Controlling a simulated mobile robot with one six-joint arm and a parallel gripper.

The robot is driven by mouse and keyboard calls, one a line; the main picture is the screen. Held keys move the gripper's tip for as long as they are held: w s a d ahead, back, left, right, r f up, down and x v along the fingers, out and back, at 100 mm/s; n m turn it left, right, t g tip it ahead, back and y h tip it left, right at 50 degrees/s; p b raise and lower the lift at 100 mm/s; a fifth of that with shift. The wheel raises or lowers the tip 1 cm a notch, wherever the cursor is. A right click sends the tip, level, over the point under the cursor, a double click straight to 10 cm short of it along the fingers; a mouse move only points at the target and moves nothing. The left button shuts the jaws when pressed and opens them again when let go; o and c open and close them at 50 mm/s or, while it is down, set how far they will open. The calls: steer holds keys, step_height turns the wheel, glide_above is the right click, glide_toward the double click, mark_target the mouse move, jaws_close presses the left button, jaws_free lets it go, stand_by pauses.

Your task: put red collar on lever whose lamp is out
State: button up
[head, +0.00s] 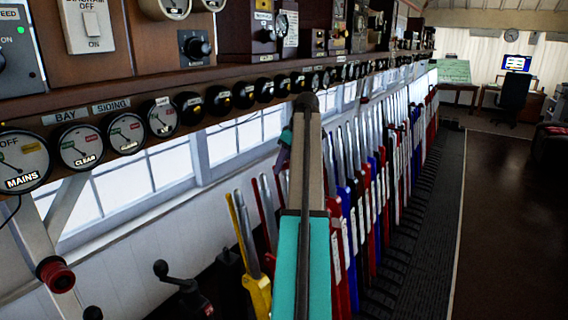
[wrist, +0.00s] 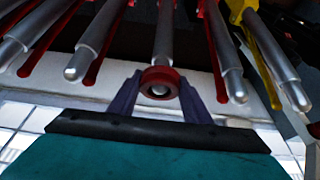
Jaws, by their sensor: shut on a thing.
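In the wrist view my gripper (wrist: 160,80) has its two purple fingers on either side of the red collar (wrist: 160,72) and is shut on it. The collar's ring faces the camera. A silver lever (wrist: 165,35) runs up behind it, and a pale round end shows inside the ring, so the collar looks to be around or in line with the lever's tip; I cannot tell how deep. In the head view my arm hides the collar and most of the gripper. A row of round lamps (head: 265,90) runs along the shelf; several show yellow, and I cannot tell which is out.
Neighbouring silver levers (wrist: 92,45) stand close on both sides, with red catch handles, and a yellow one (wrist: 262,70) at right. In the head view the long lever row (head: 385,160) runs back under the instrument shelf (head: 130,100). The floor (head: 500,210) at right is clear.

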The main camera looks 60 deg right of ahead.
steer(key=shift+s+f, duration=0.1)
steer(key=shift+f, duration=0.65)
stand_by(0.3)
steer(key=o, duration=1.2)
steer(key=shift+r, duration=0.1)
steer(key=p+v, duration=0.3)
steer(key=v, duration=0.6)
steer(key=shift+p, duration=0.4)
stand_by(0.5)
stand_by(0.3)
